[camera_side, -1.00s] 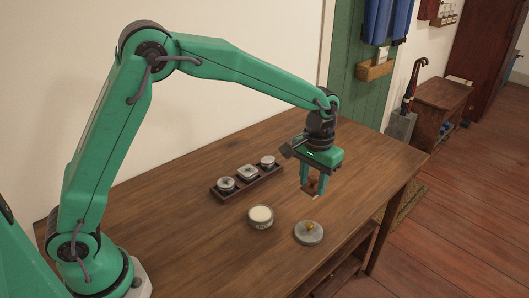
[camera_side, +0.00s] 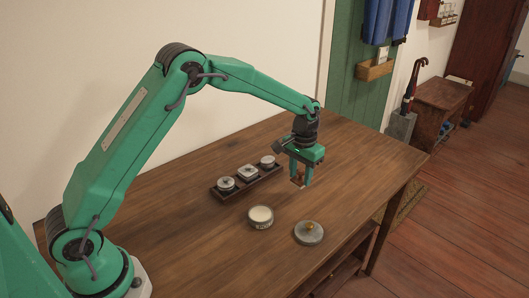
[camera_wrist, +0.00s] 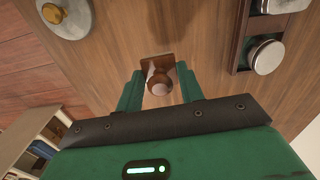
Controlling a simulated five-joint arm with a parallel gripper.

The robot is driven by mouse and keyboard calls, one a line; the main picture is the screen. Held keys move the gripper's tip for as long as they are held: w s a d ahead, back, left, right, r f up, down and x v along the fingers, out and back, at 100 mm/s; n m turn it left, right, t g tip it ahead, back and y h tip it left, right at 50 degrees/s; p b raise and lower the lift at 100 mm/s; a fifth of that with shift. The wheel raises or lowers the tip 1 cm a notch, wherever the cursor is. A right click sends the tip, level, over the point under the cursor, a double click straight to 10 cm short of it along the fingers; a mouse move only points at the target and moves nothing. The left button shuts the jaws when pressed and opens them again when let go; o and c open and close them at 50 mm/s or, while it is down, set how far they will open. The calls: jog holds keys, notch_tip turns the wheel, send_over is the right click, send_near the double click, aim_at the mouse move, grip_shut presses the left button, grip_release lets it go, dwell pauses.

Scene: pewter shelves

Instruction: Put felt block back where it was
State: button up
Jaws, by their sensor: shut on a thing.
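The felt block (camera_side: 297,182) is a small brown piece with a rounded wooden knob, which also shows in the wrist view (camera_wrist: 158,65). My gripper (camera_side: 300,178) is shut on it, with a green finger on either side of the knob in the wrist view (camera_wrist: 159,88). The block hangs low near the table, just right of the dark tray. I cannot tell whether its underside touches the tabletop. Its felt face is mostly hidden.
An open tin with pale contents (camera_side: 261,216) and a grey lid with a gold knob (camera_side: 309,233) stand nearer the front. The wooden table (camera_side: 370,165) is clear to the right.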

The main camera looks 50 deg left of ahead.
aim_at(300, 178)
jog(key=shift+w+a+f, duration=0.15)
jog(key=shift+a+f, duration=0.05)
jog(key=shift+f, duration=1.95)
jog(key=shift+f, duration=0.15)
jog(key=o, duration=1)
jog(key=shift+c, duration=0.2)
notch_tip(300, 178, up, 12)
jog(key=shift+f, duration=0.1)
jog(key=shift+r, duration=0.25)
jog(key=shift+r, duration=0.1)
